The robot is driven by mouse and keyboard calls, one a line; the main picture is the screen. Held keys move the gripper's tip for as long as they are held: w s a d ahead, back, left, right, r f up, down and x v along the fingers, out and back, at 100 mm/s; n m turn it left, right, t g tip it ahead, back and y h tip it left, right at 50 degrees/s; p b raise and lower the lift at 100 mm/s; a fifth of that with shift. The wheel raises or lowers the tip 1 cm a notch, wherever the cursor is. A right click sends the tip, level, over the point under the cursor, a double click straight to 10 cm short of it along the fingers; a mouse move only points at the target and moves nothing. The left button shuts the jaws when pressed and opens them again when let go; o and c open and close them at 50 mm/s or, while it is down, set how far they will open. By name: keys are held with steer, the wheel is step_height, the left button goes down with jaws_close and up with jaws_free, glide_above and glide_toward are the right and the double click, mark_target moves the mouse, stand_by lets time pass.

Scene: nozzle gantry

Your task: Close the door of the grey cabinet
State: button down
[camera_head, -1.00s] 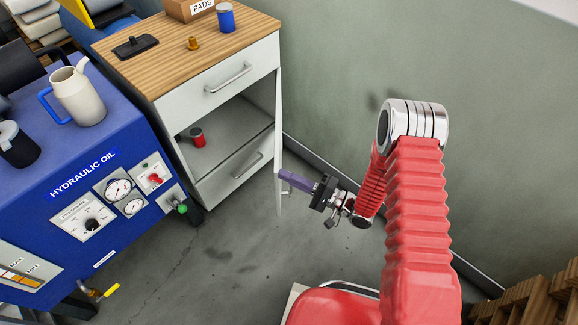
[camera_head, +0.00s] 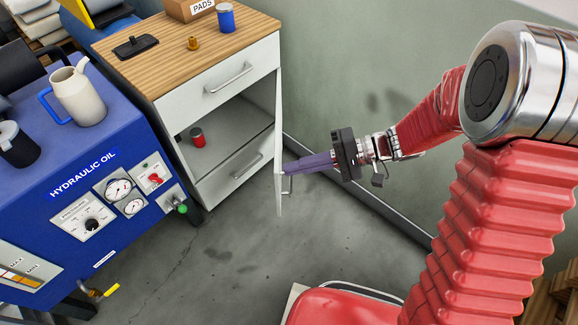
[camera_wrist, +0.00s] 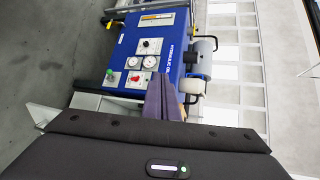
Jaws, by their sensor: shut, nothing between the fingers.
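The grey cabinet (camera_head: 225,82) stands against the wall in the head view, with a wooden top, a drawer and an open compartment below it. Its door (camera_head: 279,150) is swung open on the right side and shows almost edge-on. The door's handle (camera_head: 289,186) is on its right-hand face. My gripper (camera_head: 286,169) is shut and empty, its purple fingers pointing left with the tips at the door's outer face, just above the handle. I cannot tell whether they touch it. In the wrist view the closed fingers (camera_wrist: 160,100) show in the middle.
A red can (camera_head: 197,137) stands inside the compartment. A blue hydraulic oil unit (camera_head: 120,150) stands left of the cabinet, with a jug (camera_head: 80,95) on top. The floor (camera_head: 235,250) before the cabinet is clear. A wall (camera_head: 350,70) lies behind my arm.

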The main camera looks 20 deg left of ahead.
steer(key=s+d+r+t+h, duration=0.2)
steer(key=d+r+t+h, duration=0.1)
steer(key=d, duration=0.6)
steer(key=s+d+r+m+t+h, duration=0.1)
steer(key=s+d+r+t+h, duration=0.2)
steer(key=d+r+h, duration=0.3)
steer(key=s+d+r+m+t+h, duration=0.1)
steer(key=s+d+r+t+h, duration=0.2)
steer(key=d, duration=0.9)
step_height(320, 180, up, 3)
steer(key=shift+s+d+f+t+h, duration=0.25)
steer(key=shift+d+t+h, duration=0.15)
steer(key=shift+t+h, duration=0.4)
